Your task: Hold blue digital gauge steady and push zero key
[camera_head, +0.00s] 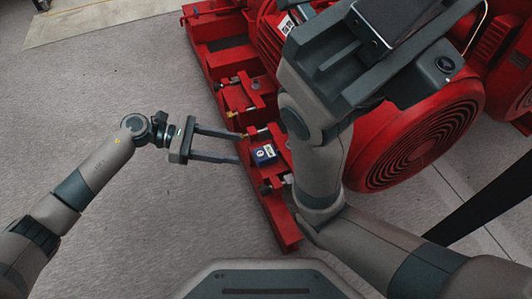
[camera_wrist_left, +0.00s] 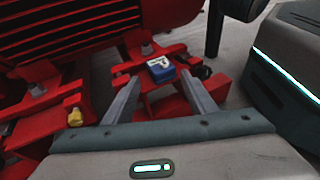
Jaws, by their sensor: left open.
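The blue digital gauge (camera_head: 265,154) is a small blue box with a white face, sitting on a red bracket of the pumpset. It also shows in the left wrist view (camera_wrist_left: 161,71), ahead of and between the fingertips. My left gripper (camera_head: 238,147) is open and empty, its two long fingers pointing at the gauge from the left, apart from it. The zero key is too small to make out. My right arm's wrist (camera_head: 340,75) looms large over the pumpset, right of the gauge; its fingers cannot be made out.
The red base frame (camera_head: 284,224) runs along the gauge's side. A red round fan cover (camera_head: 420,145) stands to the right, behind my right arm. A yellow fitting (camera_wrist_left: 74,116) sits left in the left wrist view. The grey floor (camera_head: 90,85) at left is clear.

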